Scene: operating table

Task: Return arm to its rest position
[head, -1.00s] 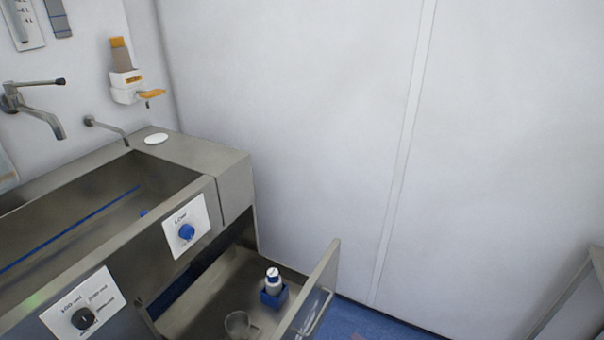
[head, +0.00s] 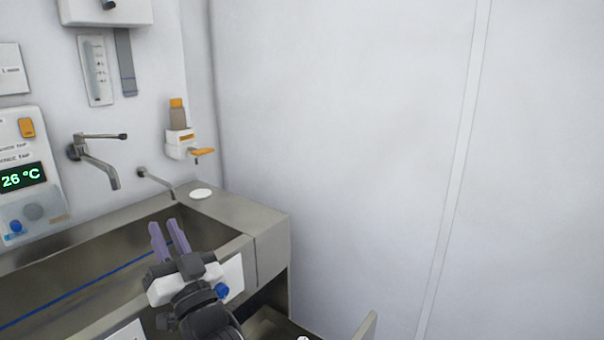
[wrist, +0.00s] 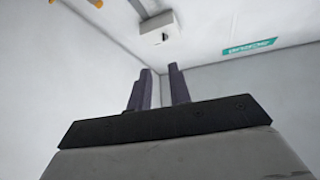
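My gripper (head: 168,238) shows in the head view in front of the sink, its two purple fingers pointing up and a little left. The fingers stand apart with nothing between them. In the wrist view my gripper (wrist: 157,90) also has a clear gap between its fingers.
The metal sink (head: 265,232) lies behind and around my gripper in the picture. Taps (head: 100,172) and an orange-topped dispenser (head: 181,140) are on the wall at left. Plain wall fills the right.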

